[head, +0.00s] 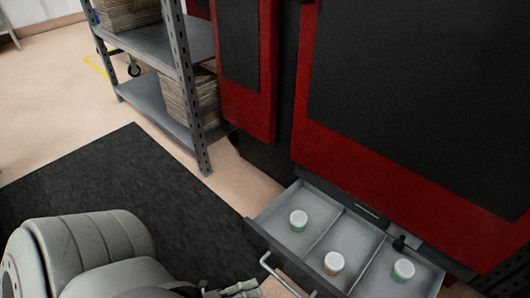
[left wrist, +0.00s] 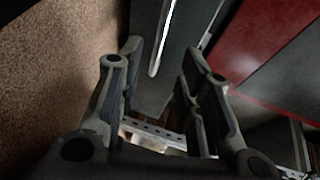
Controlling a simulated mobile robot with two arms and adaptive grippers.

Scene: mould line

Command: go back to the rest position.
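My left gripper (head: 238,291) shows only in part at the bottom edge of the head view, beside the front of an open drawer (head: 262,236). In the left wrist view my left gripper (left wrist: 161,55) has its two fingers spread with nothing held between them. A pale bar, apparently the drawer handle (left wrist: 164,38), lies beyond the fingertips; I see no contact. In the head view the handle (head: 284,278) is also clear at the drawer's front. My right gripper is in neither view.
The drawer holds three white-lidded jars (head: 299,219), (head: 334,262), (head: 403,269), one per compartment. A red and black machine (head: 305,120) stands behind it. A dark mat (head: 115,180) covers clear floor.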

